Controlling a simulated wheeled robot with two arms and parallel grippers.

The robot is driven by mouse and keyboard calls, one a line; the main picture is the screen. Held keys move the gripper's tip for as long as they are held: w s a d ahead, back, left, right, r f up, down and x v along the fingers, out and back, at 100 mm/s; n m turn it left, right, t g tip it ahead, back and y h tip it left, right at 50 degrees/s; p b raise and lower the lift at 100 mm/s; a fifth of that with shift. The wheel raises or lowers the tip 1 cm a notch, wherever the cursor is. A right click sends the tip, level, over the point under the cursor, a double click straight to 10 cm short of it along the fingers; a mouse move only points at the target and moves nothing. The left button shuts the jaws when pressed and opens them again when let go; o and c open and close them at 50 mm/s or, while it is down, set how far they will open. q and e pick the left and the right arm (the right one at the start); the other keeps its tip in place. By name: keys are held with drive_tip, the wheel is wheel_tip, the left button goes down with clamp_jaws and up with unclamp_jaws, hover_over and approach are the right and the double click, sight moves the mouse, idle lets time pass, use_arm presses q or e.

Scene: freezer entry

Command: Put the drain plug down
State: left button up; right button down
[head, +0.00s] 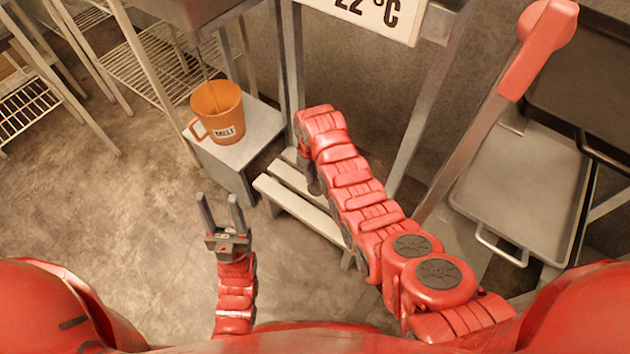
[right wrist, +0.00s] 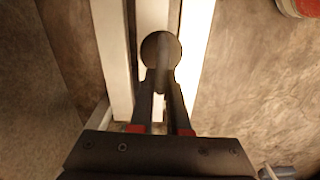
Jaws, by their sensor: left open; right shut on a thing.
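The drain plug (right wrist: 152,48) shows in the right wrist view as a dark, round piece with a paler streak down its middle. My right gripper (right wrist: 161,72) is shut on it. Plug and fingertips are over pale slats (right wrist: 196,60); I cannot tell whether the plug touches them. In the head view my right forearm hides the plug and most of the right gripper, near the slatted step (head: 300,208). My left gripper (head: 220,205) is open and empty, pointing up the picture above the floor.
An orange mug (head: 218,110) marked MELT stands on a grey stand (head: 262,122) left of my right arm. Wire racks (head: 140,65) are at the upper left. A temperature sign (head: 365,15), metal posts and trays (head: 520,190) are right. The floor at left is clear.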

drive_tip(key=shift+w+d, duration=0.45)
drive_tip(key=shift+w, duration=0.1)
drive_tip(key=shift+s+f+b, duration=0.1)
drive_tip(key=shift+f+b, duration=0.85)
drive_tip(key=shift+f, duration=0.85)
drive_tip(key=shift+f, duration=0.2)
drive_tip(key=c, duration=0.9)
unclamp_jaws()
drive_tip(key=shift+r, duration=0.45)
wheel_tip(320, 180, up, 12)
drive_tip(key=p, duration=0.3)
drive_tip(key=shift+f, duration=0.25)
